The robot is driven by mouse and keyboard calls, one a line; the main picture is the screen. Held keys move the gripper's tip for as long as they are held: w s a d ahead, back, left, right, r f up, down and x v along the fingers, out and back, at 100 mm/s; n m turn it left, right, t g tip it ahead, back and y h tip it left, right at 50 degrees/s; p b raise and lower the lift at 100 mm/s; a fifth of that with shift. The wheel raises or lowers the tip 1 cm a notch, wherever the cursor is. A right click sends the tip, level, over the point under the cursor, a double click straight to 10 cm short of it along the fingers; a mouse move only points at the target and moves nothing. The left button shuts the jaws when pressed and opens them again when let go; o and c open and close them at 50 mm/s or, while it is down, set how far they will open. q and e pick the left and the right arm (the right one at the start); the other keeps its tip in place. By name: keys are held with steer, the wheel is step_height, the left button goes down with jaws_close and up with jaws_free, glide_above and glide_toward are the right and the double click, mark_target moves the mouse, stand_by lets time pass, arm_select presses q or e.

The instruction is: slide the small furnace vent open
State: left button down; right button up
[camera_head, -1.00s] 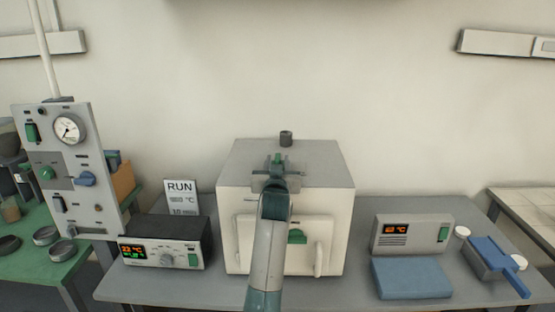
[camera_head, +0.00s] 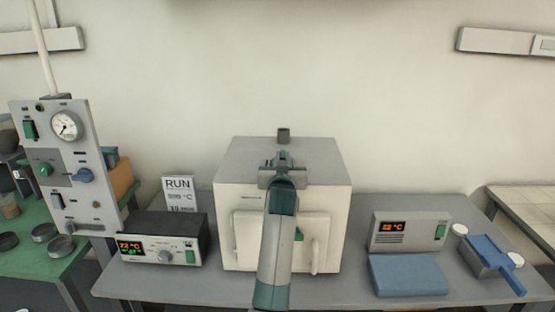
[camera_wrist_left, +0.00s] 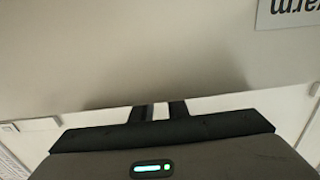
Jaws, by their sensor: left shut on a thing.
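The small furnace (camera_head: 232,195) is a pale box with a grey top, standing mid-bench in the head view. A short dark chimney (camera_head: 284,135) stands at the back of its top. My left gripper (camera_head: 283,158) is over the furnace top, just in front of the chimney. It is shut on a small green piece that seems to be the vent's slider knob (camera_head: 283,154), mostly hidden by the fingers. In the left wrist view the dark fingers (camera_wrist_left: 161,110) stand close together. How far the vent is open cannot be seen. My right gripper is not in view.
A controller box (camera_head: 162,240) and a RUN sign (camera_head: 179,193) stand left of the furnace. A grey unit (camera_head: 409,232), a blue slab (camera_head: 407,275) and a blue tray (camera_head: 487,254) lie to the right. A gauge panel (camera_head: 65,165) stands further left. Space above the furnace is clear.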

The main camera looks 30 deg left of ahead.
mark_target(293, 165)
arm_select(q)
steer(key=w+d, duration=0.1)
steer(key=d, duration=0.1)
steer(key=shift+w+d, duration=0.35)
steer(key=shift+d, duration=0.05)
steer(key=shift+s+a, duration=0.1)
steer(key=shift+a, duration=0.2)
steer(key=c, duration=2)
jaws_free()
steer(key=shift+o, duration=1.4)
steer(key=shift+d, duration=0.25)
steer(key=shift+a, duration=0.1)
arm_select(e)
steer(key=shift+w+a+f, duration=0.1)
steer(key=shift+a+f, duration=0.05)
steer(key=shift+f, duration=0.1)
